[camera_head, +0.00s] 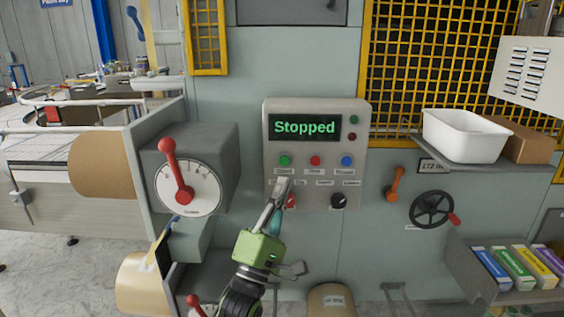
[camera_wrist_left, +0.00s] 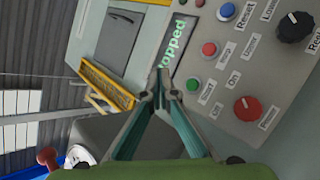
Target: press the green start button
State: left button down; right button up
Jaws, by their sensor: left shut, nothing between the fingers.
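The green start button (camera_head: 285,160) is the left one in a row of three round buttons on a grey control panel (camera_head: 355,112). Its label is partly legible. In the left wrist view the green button (camera_wrist_left: 192,85) is just right of my fingertips. My left gripper (camera_head: 283,184) is shut and empty, with its tips just below the green button in the head view. The tips of my left gripper (camera_wrist_left: 160,82) also show in the wrist view; I cannot tell if they touch the panel. The display (camera_head: 304,127) reads "Stopped". My right gripper is not in view.
A red button (camera_head: 315,161) and a blue button (camera_head: 347,161) sit right of the green one. Below are a red knob (camera_head: 291,202) and a black knob (camera_head: 338,201). A red-handled dial (camera_head: 187,190) stands out at left; a handwheel (camera_head: 432,209) is at right.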

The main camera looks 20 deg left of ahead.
aim_at(284, 161)
pick_arm(q)
jog(key=shift+w+a+b, duration=0.4)
jog(key=shift+w+b, duration=0.3)
jog(key=shift+w, duration=0.75)
jog(key=shift+w+a+b, duration=0.45)
jog(key=shift+w+b, duration=0.25)
jog(key=shift+w, duration=0.7)
jog(key=shift+w+a+b, duration=0.4)
jog(key=shift+w+b, duration=0.3)
jog(key=shift+w, duration=0.75)
jog(key=shift+w, duration=0.1)
jog(key=shift+w+a, duration=0.1)
jog(key=shift+w, duration=0.2)
jog(key=shift+w+a+b, duration=0.1)
jog(key=shift+w+b, duration=0.3)
jog(key=shift+b, duration=0.15)
jog(key=shift+s, duration=0.1)
jog(key=shift+s+d+p, duration=0.2)
jog(key=shift+s+p, duration=0.3)
jog(key=shift+s, duration=0.3)
